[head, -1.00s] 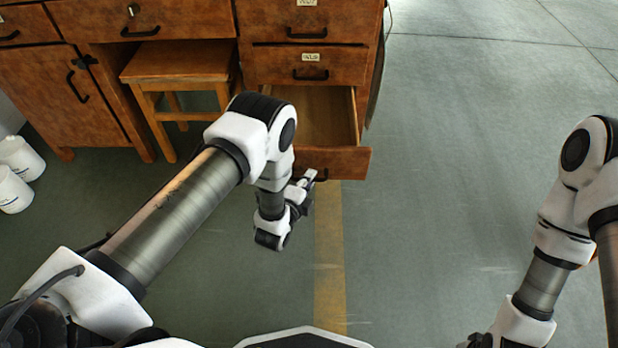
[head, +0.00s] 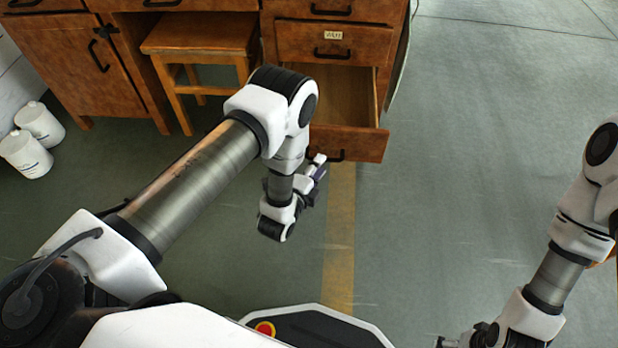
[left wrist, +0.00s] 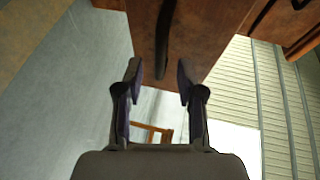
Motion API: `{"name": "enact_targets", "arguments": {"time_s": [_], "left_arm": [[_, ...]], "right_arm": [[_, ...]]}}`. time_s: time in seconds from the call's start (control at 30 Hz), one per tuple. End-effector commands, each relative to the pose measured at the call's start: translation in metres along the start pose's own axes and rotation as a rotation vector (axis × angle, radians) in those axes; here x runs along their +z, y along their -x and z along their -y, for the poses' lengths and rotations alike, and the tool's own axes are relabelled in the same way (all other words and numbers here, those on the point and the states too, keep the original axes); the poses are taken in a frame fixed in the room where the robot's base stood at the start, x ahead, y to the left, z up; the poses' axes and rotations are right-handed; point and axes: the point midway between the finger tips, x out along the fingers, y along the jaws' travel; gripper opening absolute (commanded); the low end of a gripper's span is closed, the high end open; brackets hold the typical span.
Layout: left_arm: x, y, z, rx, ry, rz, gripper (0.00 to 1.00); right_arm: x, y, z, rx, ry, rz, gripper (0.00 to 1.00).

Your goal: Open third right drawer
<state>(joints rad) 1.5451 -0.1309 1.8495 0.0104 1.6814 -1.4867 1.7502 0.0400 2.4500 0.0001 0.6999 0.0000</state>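The third right drawer (head: 350,143) of the wooden desk is pulled well out, with its bare inside showing in the head view. Its dark handle (head: 338,156) is partly hidden by my left gripper (head: 318,166). In the left wrist view, the drawer front (left wrist: 205,35) is close ahead, and the handle (left wrist: 163,45) runs upright in the picture. The two fingers of my left gripper (left wrist: 160,80) are apart, with the handle just beyond and between their tips. They do not appear to pinch it. My right gripper (head: 468,338) is at the bottom edge, its fingers not clear.
The drawer above (head: 325,42) is closed and carries a label. A wooden stool (head: 200,38) stands under the desk, left of the drawers. Two white containers (head: 27,155) stand on the floor at the far left. The floor (head: 450,170) to the right is clear.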

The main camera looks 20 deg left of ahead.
Motion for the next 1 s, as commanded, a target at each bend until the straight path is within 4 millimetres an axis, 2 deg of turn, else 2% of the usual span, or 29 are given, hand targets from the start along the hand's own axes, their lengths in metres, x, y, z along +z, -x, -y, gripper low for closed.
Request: {"name": "enact_targets", "arguments": {"time_s": [0.03,0.2,0.33,0.9,1.0], "left_arm": [[0.000,0.014,-0.001,0.006,0.000,0.000,0.38],[0.000,0.056,-0.001,0.006,0.000,0.000,0.38],[0.000,0.074,-0.001,0.003,0.000,0.000,0.38],[0.000,0.078,0.000,-0.001,0.000,0.000,0.38],[0.003,0.072,0.011,-0.023,-0.001,0.006,0.38]], "right_arm": [[0.000,0.000,0.000,0.000,0.000,0.000,0.86],[0.000,0.000,0.000,0.000,0.000,0.000,0.86],[0.000,0.000,0.000,0.000,0.000,0.000,0.86],[0.000,0.000,0.000,0.000,0.000,0.000,0.86],[0.000,0.000,0.000,0.000,0.000,0.000,0.86]]}}
